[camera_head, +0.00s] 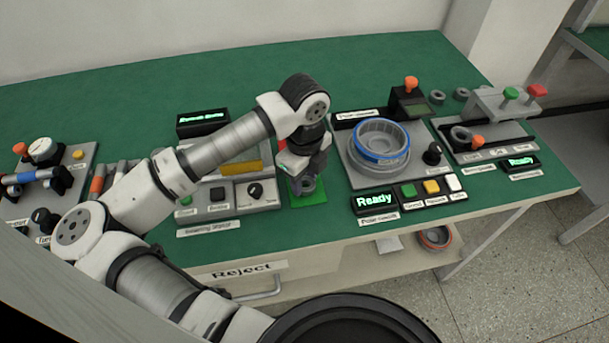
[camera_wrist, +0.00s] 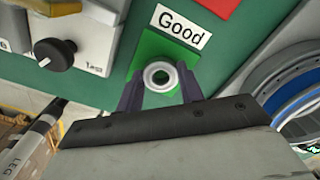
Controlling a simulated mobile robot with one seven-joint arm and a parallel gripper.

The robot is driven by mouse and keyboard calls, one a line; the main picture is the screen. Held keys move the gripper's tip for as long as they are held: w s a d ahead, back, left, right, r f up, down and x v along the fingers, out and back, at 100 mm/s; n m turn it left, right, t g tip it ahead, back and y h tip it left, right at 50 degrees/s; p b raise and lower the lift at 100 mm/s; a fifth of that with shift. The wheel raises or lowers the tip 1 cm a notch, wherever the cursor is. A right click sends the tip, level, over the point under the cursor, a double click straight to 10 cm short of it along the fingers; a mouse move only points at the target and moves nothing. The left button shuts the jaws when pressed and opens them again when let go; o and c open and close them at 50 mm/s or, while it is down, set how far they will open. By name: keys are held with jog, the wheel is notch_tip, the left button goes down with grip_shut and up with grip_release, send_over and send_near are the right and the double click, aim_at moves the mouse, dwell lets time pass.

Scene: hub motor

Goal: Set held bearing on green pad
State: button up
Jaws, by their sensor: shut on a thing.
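My gripper (camera_head: 302,176) points down over the green pad (camera_head: 317,197), which lies on the workbench. It is shut on a small grey ring-shaped bearing (camera_head: 307,186). In the wrist view the bearing (camera_wrist: 160,65) sits between the two dark fingers of my gripper (camera_wrist: 160,82), with its open bore facing the camera. The green pad (camera_wrist: 151,47) shows behind the bearing, beside a white "Good" label (camera_wrist: 180,26). The bearing appears over the pad; I cannot tell whether it touches it.
A red pad (camera_wrist: 216,6) lies beyond the label. The control box with a black knob (camera_head: 254,190) stands close on the left. A fixture with a blue-ringed round housing (camera_head: 381,158) stands close on the right. Several loose bearings (camera_head: 461,94) lie at the back right.

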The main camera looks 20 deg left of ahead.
jog(key=shift+f, duration=0.25)
jog(key=shift+f, duration=0.2)
jog(key=o, duration=1)
notch_tip(320, 180, up, 12)
jog(key=b, duration=0.2)
jog(key=shift+r, duration=0.2)
